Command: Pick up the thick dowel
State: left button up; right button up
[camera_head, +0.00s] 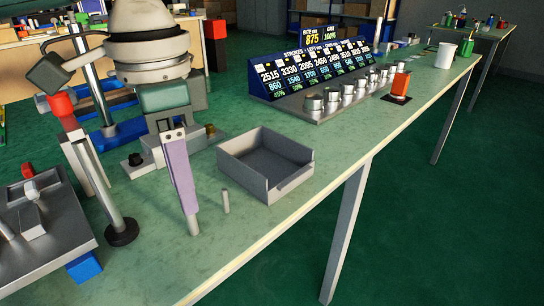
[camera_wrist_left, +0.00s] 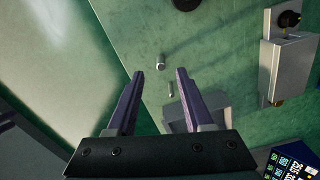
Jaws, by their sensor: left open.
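The thick dowel (camera_head: 193,226), a short grey upright cylinder, stands on the green bench; the left gripper's finger hides its upper part in the head view. The left wrist view shows its round top (camera_wrist_left: 160,66) in line with the gap between the fingertips. My left gripper (camera_head: 189,208) points down over it with purple fingers, open and empty; both fingers (camera_wrist_left: 159,72) show in the wrist view. I cannot tell whether the tips touch the dowel. A thinner dowel (camera_head: 226,201) stands just right of it; it also shows in the wrist view (camera_wrist_left: 171,89). The right gripper is out of view.
An open grey tray (camera_head: 291,184) lies right of the dowels. A round black foot with a post (camera_head: 122,232) stands to the left. Behind are a grey press-like device (camera_head: 148,160) and a row of metal weights before a display (camera_head: 313,102). The bench's front edge is close.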

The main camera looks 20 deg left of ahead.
aim_at(192, 222)
pick_arm(q)
notch_tip(192, 222, down, 6)
jog(key=shift+w+r+b, duration=0.1)
jog(key=shift+b, duration=0.95)
jog(key=shift+c, duration=0.5)
grip_shut()
